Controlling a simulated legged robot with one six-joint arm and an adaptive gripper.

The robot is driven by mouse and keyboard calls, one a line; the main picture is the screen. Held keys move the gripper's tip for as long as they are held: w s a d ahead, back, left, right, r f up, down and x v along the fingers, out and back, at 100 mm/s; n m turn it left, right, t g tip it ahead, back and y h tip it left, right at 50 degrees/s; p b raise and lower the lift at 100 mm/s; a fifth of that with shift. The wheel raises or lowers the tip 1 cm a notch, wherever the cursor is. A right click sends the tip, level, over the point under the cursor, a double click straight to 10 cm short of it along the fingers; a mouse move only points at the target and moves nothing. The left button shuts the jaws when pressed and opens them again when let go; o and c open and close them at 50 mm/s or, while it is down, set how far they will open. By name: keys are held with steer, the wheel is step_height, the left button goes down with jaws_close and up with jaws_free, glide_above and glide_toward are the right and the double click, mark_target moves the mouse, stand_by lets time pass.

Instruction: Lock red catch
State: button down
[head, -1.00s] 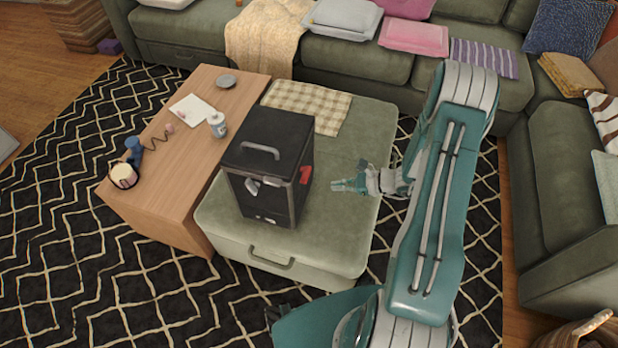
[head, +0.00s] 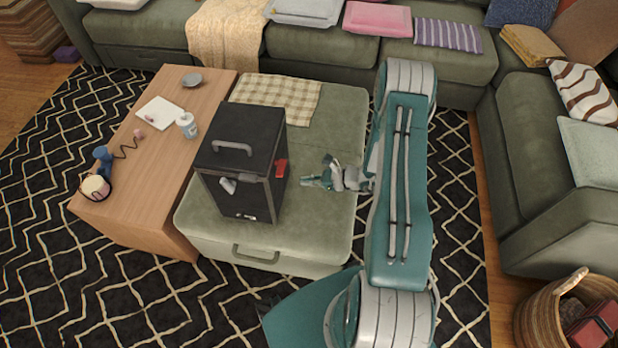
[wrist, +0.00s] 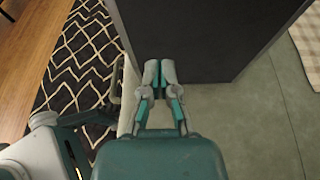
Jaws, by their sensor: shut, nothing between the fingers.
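A black box (head: 238,165) with a grey handle on its lid stands upright on the green ottoman (head: 325,120). A red catch (head: 281,168) sits on the box's right side, high up near the front edge. A grey latch (head: 228,185) shows on the front face. My gripper (head: 308,181) is shut and empty, to the right of the box and a little below the catch, with a small gap in the head view. In the wrist view my gripper (wrist: 159,75) points at the dark side wall of the box (wrist: 200,35); the red catch is out of that view.
A wooden table (head: 160,185) adjoins the ottoman on the left, holding a bottle (head: 187,125), notepad, dish, blue dumbbell and cup. A checked cloth (head: 277,102) lies behind the box. Green sofas border the back and right. A wicker basket (head: 545,315) stands at lower right.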

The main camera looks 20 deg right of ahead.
mark_target(275, 183)
steer(key=x, duration=0.6)
steer(key=shift+w+a+f, duration=0.1)
steer(key=shift+a, duration=0.25)
step_height(275, 183, up, 3)
steer(key=shift+d+f, duration=0.1)
steer(key=shift+d, duration=0.05)
steer(key=shift+r, duration=0.7)
